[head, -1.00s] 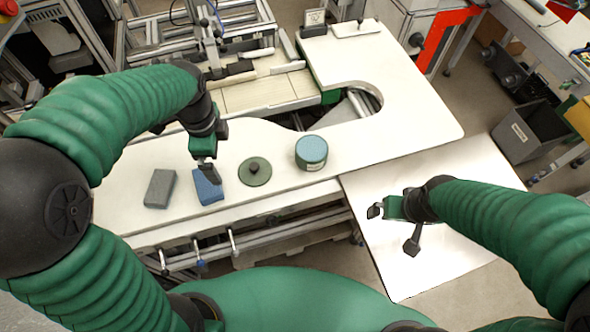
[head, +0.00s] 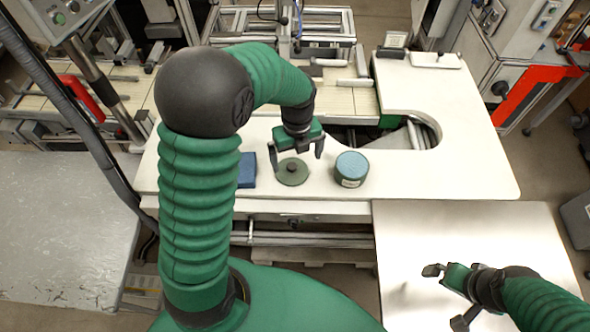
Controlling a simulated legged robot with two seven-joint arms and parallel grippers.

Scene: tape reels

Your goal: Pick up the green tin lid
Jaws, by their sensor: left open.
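The green tin lid (head: 291,176), a flat round disc with a dark knob in its middle, lies on the white worktop. My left gripper (head: 297,153) is open and empty, its two fingers spread just behind and above the lid in the head view. Whether a finger touches the lid cannot be told. A round green tin (head: 352,170) with a speckled blue top stands to the right of the lid. My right gripper (head: 448,295) has its fingers apart, empty, over the lower white table at the right.
A blue block (head: 247,172) lies left of the lid, partly hidden by my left arm. The white worktop (head: 450,165) is clear right of the tin, with a curved cut-out behind. The lower white table (head: 420,235) is bare.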

